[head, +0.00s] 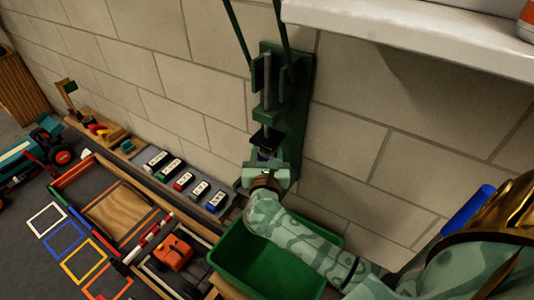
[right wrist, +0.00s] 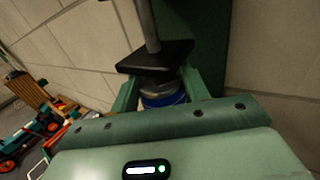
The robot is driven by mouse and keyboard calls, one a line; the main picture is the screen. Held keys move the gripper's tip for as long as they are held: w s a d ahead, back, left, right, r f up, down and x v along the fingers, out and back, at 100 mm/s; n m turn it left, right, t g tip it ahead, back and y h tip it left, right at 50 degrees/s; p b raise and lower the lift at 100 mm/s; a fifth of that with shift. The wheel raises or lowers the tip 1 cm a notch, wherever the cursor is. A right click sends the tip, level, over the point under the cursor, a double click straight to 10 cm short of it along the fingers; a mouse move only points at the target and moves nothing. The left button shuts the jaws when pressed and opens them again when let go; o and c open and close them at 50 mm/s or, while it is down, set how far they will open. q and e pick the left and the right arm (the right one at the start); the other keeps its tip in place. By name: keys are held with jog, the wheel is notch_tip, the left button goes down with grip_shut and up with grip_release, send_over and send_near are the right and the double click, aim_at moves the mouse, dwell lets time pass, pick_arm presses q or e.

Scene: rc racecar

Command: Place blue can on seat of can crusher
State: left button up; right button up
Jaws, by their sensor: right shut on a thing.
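The green can crusher (head: 298,95) is mounted upright on the block wall, with a metal rod above a dark press plate (right wrist: 155,57). My right gripper (head: 266,163) is at the crusher's lower part, its fingers shut around the sides of the blue can (right wrist: 164,99). In the right wrist view the can, with a silver top and blue body, sits directly below the press plate. In the head view only a small dark-blue bit of it shows. The seat is hidden behind my gripper, so I cannot tell whether the can touches it. My left gripper is not in view.
A green bin (head: 262,262) stands below my right arm. A white shelf (head: 420,35) juts out at upper right. To the left are a grey tray (head: 160,160) of small coloured blocks, a sand tray (head: 120,212), and a blue-green toy vehicle (head: 30,152) on the floor.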

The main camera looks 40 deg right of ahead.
jog(key=x, duration=0.3)
jog(key=shift+w+d+f, duration=0.1)
notch_tip(320, 180, down, 3)
jog(key=shift+f+b, duration=0.15)
jog(key=shift+b, duration=0.9)
jog(key=shift+f, duration=0.15)
jog(key=o, duration=1.2)
